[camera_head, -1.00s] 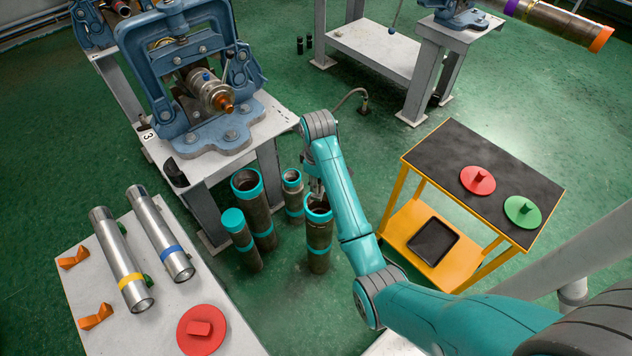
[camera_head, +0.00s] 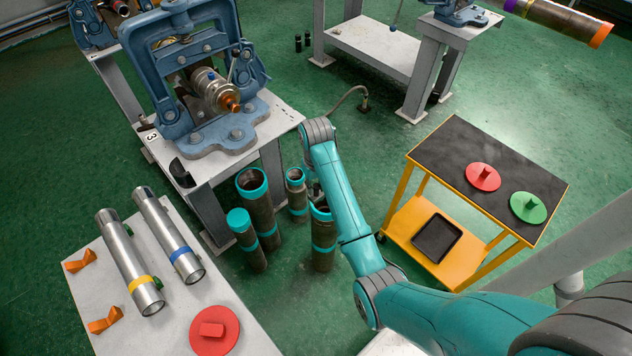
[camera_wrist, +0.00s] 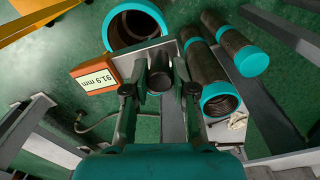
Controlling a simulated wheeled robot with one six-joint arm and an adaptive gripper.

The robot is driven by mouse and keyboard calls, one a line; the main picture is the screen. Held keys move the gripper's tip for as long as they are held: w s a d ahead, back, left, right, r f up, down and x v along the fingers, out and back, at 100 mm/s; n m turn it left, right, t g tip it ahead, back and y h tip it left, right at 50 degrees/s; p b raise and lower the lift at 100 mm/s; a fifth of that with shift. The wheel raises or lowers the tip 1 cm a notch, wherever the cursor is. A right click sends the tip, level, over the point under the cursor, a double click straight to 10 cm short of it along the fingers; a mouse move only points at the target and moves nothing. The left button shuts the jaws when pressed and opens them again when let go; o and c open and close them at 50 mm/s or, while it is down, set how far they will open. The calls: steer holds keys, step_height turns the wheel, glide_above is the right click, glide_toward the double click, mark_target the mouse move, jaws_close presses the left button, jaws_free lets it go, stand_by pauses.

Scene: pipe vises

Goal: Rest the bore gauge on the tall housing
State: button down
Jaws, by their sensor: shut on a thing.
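The bore gauge (camera_wrist: 97,79) has an orange-framed display reading 91.9 mm and a grey body. My gripper (camera_wrist: 160,75) is shut on it in the wrist view. In the head view my gripper (camera_head: 314,190) is partly hidden behind my arm, beside the upper end of an open dark housing with teal bands (camera_head: 323,240). An open teal-rimmed bore (camera_wrist: 137,28) lies just beyond the gauge in the wrist view. Other dark teal-banded housings stand close by: a wide open one (camera_head: 262,215), a teal-topped one (camera_head: 247,245) and a smaller open one (camera_head: 297,200). I cannot tell which is the tall housing.
A bench with a blue pipe vise (camera_head: 205,90) stands behind the housings. A white table (camera_head: 180,325) with two steel tubes and a red disc is at front left. A yellow cart (camera_head: 470,150) with a black top stands right. Green floor is open between.

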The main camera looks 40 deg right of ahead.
mark_target(316, 197)
steer(key=shift+f, duration=2.8)
steer(key=shift+f, duration=0.35)
steer(key=c, duration=0.9)
jaws_free()
steer(key=shift+o, duration=0.2)
steer(key=shift+r, duration=3.5)
